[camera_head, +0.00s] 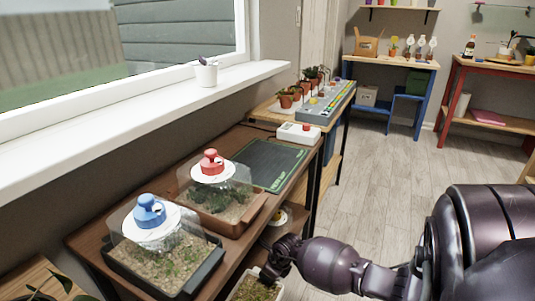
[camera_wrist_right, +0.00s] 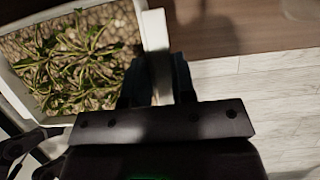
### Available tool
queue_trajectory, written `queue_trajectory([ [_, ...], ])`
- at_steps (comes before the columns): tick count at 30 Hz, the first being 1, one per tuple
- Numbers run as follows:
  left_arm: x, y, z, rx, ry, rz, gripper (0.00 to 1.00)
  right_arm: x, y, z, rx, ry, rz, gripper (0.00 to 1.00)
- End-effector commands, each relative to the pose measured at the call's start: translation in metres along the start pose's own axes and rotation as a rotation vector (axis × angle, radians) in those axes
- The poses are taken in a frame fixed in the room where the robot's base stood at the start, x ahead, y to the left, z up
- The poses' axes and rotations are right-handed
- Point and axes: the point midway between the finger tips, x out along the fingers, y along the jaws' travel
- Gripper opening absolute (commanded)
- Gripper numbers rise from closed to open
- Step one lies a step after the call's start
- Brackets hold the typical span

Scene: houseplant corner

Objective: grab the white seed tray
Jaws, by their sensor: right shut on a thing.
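The white seed tray (camera_wrist_right: 155,45) holds green seedlings on pebbly soil and fills the upper left of the right wrist view. In the head view it shows at the bottom edge (camera_head: 254,290), partly cut off and beside the lower shelf of the brown table. My right gripper (camera_wrist_right: 158,80) is shut on the tray's white rim, one finger on each side of the wall. In the head view the right gripper (camera_head: 272,274) is at the tray's near right side. My left gripper is not clearly seen.
Two clear-domed planters, with a blue knob (camera_head: 149,211) and a red knob (camera_head: 211,161), stand on the brown table. A green mat (camera_head: 268,164) and a white box with a red button (camera_head: 299,133) lie behind. The wooden floor (camera_head: 375,190) to the right is clear.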

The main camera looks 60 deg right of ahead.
Motion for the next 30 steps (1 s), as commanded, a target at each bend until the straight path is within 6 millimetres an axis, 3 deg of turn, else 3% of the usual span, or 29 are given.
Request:
queue_trajectory([
  [2, 0.000, 0.000, 0.000, 0.000, 0.001, 0.000, 0.43, 0.000, 0.000, -0.001, 0.000, 0.001, 0.000, 0.00],
  [3, 0.000, 0.000, -0.001, 0.000, 0.001, 0.000, 0.43, 0.000, 0.000, -0.001, 0.000, 0.001, 0.000, 0.30],
  [8, 0.000, 0.000, -0.001, 0.000, 0.002, 0.000, 0.43, 0.000, 0.000, 0.000, 0.000, 0.001, 0.000, 0.54],
  [19, -0.001, -0.001, -0.005, 0.003, 0.006, -0.002, 0.43, -0.007, 0.000, 0.002, 0.000, -0.003, -0.001, 0.54],
  [30, -0.005, -0.001, -0.010, 0.030, -0.068, 0.009, 0.43, -0.072, -0.001, 0.007, -0.002, -0.012, -0.003, 0.54],
])
